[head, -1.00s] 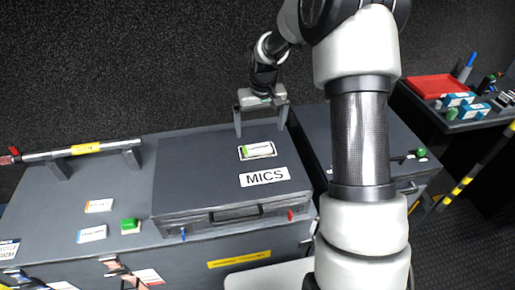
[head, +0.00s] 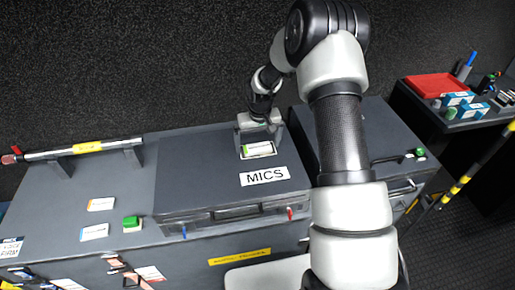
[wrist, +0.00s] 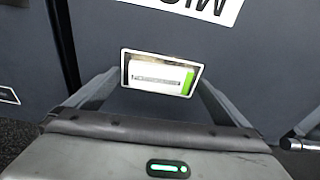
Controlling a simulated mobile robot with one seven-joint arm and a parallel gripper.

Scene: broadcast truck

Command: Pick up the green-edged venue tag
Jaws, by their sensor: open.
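The green-edged venue tag (head: 258,150) is a small white card with a green edge. It lies in a white-framed dark patch on top of the grey MICS case (head: 185,180). In the wrist view the tag (wrist: 156,76) shows its green end at the right. My gripper (head: 259,146) is over the tag, open and empty, with one finger on each side of it. In the wrist view my gripper's fingers (wrist: 158,90) flank the frame left and right. I cannot tell the exact height of the fingertips above the lid.
The MICS label (head: 264,176) lies nearer on the lid. Two white cards (head: 95,232) and a green button (head: 131,222) are to the left. A second dark case (head: 385,135) stands right, beyond it a red tray (head: 435,86). The dark wall is close behind.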

